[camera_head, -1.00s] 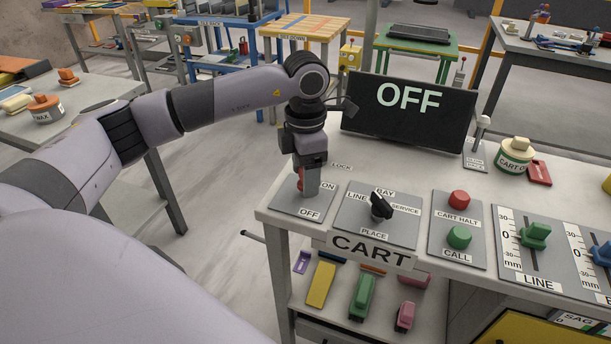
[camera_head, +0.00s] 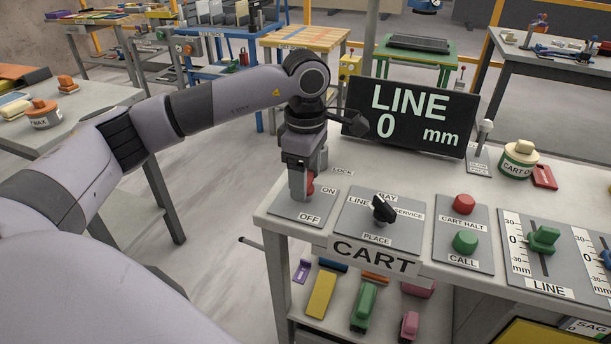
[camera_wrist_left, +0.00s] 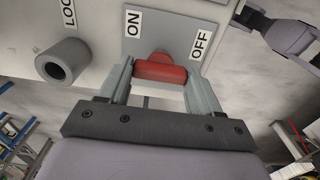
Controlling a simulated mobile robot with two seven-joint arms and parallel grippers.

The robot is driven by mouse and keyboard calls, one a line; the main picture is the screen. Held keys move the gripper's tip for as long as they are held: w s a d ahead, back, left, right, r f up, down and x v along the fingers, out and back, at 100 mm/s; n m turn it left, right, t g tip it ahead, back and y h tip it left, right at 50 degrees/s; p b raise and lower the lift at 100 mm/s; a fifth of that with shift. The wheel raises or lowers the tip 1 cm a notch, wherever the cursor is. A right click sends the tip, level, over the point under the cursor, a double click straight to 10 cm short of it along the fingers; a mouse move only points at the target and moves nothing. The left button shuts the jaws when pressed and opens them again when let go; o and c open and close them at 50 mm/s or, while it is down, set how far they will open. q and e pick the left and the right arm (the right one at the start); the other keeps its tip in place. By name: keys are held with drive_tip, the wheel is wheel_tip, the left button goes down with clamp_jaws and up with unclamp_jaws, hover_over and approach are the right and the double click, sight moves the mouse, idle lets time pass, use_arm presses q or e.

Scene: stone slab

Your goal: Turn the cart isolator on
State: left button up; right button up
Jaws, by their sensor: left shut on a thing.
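The cart isolator is a red handle (camera_head: 309,183) on a grey plate (camera_head: 286,208) with ON and OFF labels, at the left end of the CART bench. My left gripper (camera_head: 299,190) reaches down over it and hides part of it. In the left wrist view the red handle (camera_wrist_left: 160,72) lies between the two fingers of my left gripper (camera_wrist_left: 162,78), which is shut on it. The ON label (camera_wrist_left: 133,22) and OFF label (camera_wrist_left: 201,44) show beyond. The display (camera_head: 410,118) reads "LINE 0 mm". My right gripper is not in view.
A selector knob (camera_head: 383,209) stands just right of the isolator. Red and green push buttons (camera_head: 464,204) and a green LINE slider (camera_head: 543,239) are farther right. A round lock post (camera_wrist_left: 62,62) is close beside the gripper in the wrist view.

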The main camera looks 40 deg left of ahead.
use_arm(q)
drive_tip(key=shift+w+r, duration=0.1)
drive_tip(key=shift+r, duration=0.1)
idle(0.3)
drive_tip(key=o, duration=1.1)
drive_tip(key=shift+f, duration=0.1)
drive_tip(key=shift+c, duration=0.2)
wheel_tip(320, 180, up, 7)
drive_tip(key=shift+r, duration=0.1)
